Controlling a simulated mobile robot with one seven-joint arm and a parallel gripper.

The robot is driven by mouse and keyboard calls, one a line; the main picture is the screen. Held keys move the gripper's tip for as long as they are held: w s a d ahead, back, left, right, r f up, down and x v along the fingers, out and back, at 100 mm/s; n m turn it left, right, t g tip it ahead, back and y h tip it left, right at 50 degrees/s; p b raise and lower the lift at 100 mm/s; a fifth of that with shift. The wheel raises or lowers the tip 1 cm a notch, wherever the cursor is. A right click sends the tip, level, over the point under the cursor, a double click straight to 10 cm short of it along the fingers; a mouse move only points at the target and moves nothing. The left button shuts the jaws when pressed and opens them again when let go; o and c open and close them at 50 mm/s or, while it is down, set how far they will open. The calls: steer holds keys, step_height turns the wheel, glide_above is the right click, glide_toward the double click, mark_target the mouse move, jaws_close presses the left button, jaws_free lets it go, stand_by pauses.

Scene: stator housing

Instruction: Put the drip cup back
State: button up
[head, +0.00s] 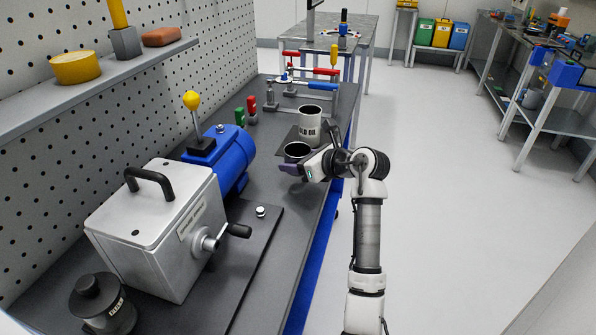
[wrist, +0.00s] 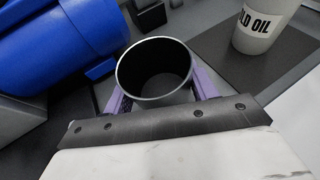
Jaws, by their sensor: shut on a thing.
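The drip cup (head: 297,152), a dark open cup with a pale rim, is at my gripper near the right edge of the bench. My gripper (head: 290,168) is shut on it. In the wrist view the drip cup (wrist: 154,58) sits upright between the purple fingers of my gripper (wrist: 160,92), and its inside looks empty. In the head view my gripper hides its lower part. I cannot tell whether its base touches the bench.
A white can marked "OLD OIL" (head: 310,125) stands on a dark mat (head: 288,138) just behind the cup. A blue motor (head: 232,150) and a grey housing with a crank (head: 160,225) are to the left. Clamps (head: 300,90) lie farther back.

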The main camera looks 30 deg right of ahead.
mark_target(298, 183)
steer(key=shift+f+p, duration=0.3)
steer(key=shift+f, duration=1.75)
steer(key=shift+f, duration=0.1)
steer(key=o, duration=1.1)
steer(key=shift+c, duration=0.2)
steer(key=shift+r, duration=0.2)
steer(key=b+v, duration=0.2)
steer(key=v, duration=1)
steer(key=shift+b, duration=0.35)
steer(key=shift+f, duration=0.1)
